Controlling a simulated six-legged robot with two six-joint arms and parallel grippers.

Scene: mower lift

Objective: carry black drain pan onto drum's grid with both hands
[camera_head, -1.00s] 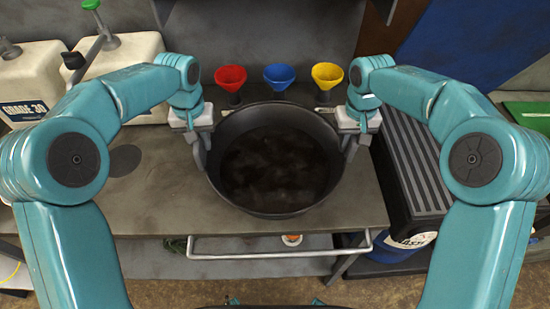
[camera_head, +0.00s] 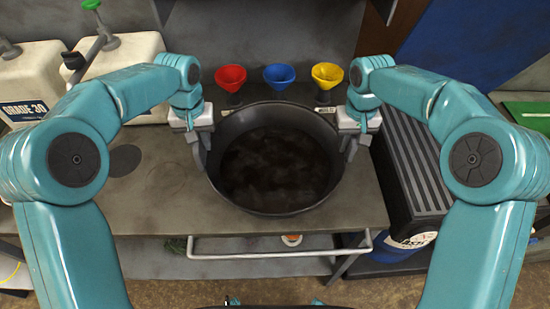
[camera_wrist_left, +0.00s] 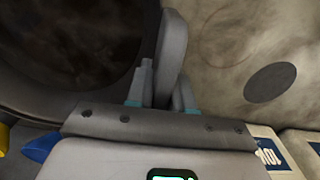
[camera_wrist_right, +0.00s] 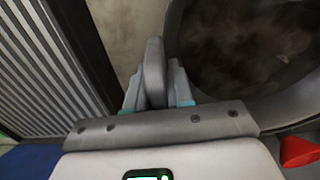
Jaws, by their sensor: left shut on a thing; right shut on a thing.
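The black drain pan (camera_head: 275,203) is round and holds dark liquid. It is level at the middle of the grey bench in the head view; I cannot tell whether it touches the bench. My left gripper (camera_head: 203,150) is shut on the pan's left handle, which shows as a grey bar between the fingers in the left wrist view (camera_wrist_left: 172,60). My right gripper (camera_head: 350,148) is shut on the right handle, also seen in the right wrist view (camera_wrist_right: 154,75). The drum's grid (camera_head: 420,165) is a dark ribbed top to the right of the bench.
Red (camera_head: 230,77), blue (camera_head: 279,76) and yellow (camera_head: 327,75) funnels stand behind the pan. White jugs (camera_head: 120,60) are at the back left. A metal rail (camera_head: 280,253) runs along the bench front. The bench (camera_head: 150,200) is clear left of the pan.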

